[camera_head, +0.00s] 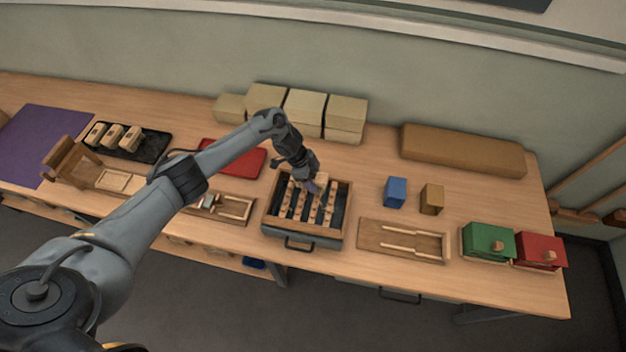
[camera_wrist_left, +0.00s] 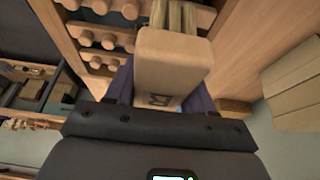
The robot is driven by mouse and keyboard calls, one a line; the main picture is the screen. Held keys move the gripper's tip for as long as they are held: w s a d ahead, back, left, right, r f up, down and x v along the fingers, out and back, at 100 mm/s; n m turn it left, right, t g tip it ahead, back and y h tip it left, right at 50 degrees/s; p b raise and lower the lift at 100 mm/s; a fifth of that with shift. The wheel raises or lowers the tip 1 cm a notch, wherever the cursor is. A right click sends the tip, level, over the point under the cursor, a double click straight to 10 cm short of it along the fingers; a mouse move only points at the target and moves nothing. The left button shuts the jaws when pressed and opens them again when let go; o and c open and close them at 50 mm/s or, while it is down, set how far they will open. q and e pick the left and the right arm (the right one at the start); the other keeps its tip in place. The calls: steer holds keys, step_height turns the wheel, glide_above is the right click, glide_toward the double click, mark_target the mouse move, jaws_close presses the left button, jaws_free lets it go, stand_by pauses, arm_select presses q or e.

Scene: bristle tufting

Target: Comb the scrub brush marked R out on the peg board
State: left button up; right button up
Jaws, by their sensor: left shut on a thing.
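The scrub brush marked R (camera_wrist_left: 170,62) is a pale wooden block with a dark letter on its near end and tan bristles at its far end. My left gripper (camera_head: 313,186) is shut on it, with a finger on either side in the left wrist view (camera_wrist_left: 158,92). In the head view the brush (camera_head: 322,178) shows in part beside the fingers, at the back of the peg board. The peg board (camera_head: 345,208) is a wooden frame with rows of wooden pegs over a dark bed; its pegs also show in the left wrist view (camera_wrist_left: 104,40). I cannot tell whether bristles touch pegs.
A black tray (camera_head: 155,143) with several wooden blocks stands at the left near a purple mat (camera_head: 45,135). A red tray (camera_head: 222,152) lies behind my arm. Blue (camera_head: 396,191) and brown blocks (camera_head: 432,198), a wooden tray (camera_head: 375,240), and green (camera_head: 488,241) and red boxes (camera_head: 540,250) stand to the right.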

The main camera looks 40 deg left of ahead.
arm_select(q)
steer(key=shift+r+p, duration=2.1)
steer(key=shift+r, duration=0.5)
